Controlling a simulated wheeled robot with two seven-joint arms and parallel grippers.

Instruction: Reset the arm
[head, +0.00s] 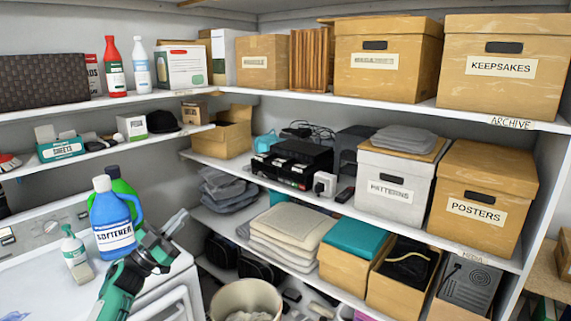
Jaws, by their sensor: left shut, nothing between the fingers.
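My left arm (122,284) comes in from the lower left, green and dark grey. My left gripper (176,222) is shut and empty, pointing up and to the right. It is in front of the white washing machine (168,275), just right of a blue softener bottle (113,222). I cannot tell whether it touches the bottle. My right gripper is not in view.
A green bottle (124,187) stands behind the softener, and a small spray bottle (72,248) stands left of it. Shelves hold a posters box (480,210), a keepsakes box (500,68) and folded cloths (285,235). A bin (245,292) stands at the bottom middle.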

